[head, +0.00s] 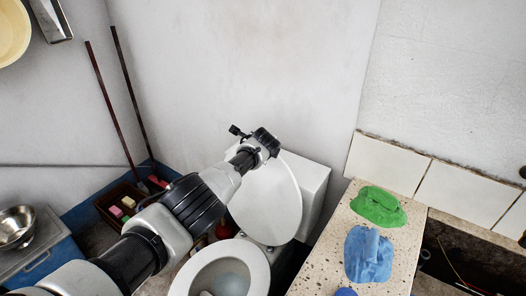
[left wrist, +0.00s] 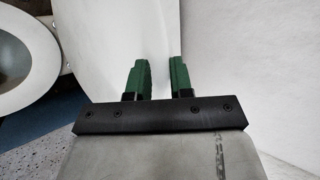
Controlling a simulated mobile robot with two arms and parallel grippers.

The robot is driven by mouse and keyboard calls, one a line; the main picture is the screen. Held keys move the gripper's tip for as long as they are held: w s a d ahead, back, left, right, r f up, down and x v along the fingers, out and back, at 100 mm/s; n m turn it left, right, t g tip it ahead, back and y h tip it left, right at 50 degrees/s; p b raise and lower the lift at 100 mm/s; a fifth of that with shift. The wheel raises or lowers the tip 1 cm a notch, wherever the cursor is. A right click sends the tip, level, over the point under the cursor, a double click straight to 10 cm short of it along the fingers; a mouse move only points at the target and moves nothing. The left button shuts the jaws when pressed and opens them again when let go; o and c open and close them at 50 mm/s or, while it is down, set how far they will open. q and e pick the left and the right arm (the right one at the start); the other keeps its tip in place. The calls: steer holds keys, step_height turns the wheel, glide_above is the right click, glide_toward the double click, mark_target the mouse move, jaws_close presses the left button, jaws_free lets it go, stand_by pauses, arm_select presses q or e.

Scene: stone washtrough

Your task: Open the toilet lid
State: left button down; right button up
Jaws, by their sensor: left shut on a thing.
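The toilet lid (head: 272,205) is white and stands raised, tilted back in front of the white tank (head: 313,190). The seat ring (head: 256,262) lies flat on the bowl below it, and the bowl is open to view. My left gripper (head: 262,143) is at the lid's upper edge, its fingertips hidden in the head view. In the left wrist view the two green fingers (left wrist: 159,72) are on either side of the white lid (left wrist: 108,45), shut on its edge. The seat ring and bowl show at the left there (left wrist: 52,50). My right gripper is not in view.
A speckled stone ledge (head: 335,250) with a green cloth (head: 378,206) and a blue cloth (head: 368,255) stands right of the toilet. Left are a brown crate (head: 118,205), a metal bowl (head: 15,227) and two dark poles (head: 110,110). White walls stand close behind.

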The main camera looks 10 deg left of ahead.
arm_select(q)
steer(key=shift+s+d+f, duration=0.1)
steer(key=shift+d+f, duration=0.05)
steer(key=shift+f, duration=0.1)
steer(key=c, duration=1.3)
jaws_free()
steer(key=shift+o, duration=0.8)
steer(key=shift+w+f, duration=0.15)
steer(key=shift+w, duration=0.2)
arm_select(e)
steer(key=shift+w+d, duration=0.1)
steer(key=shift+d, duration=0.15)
arm_select(q)
steer(key=shift+w, duration=0.1)
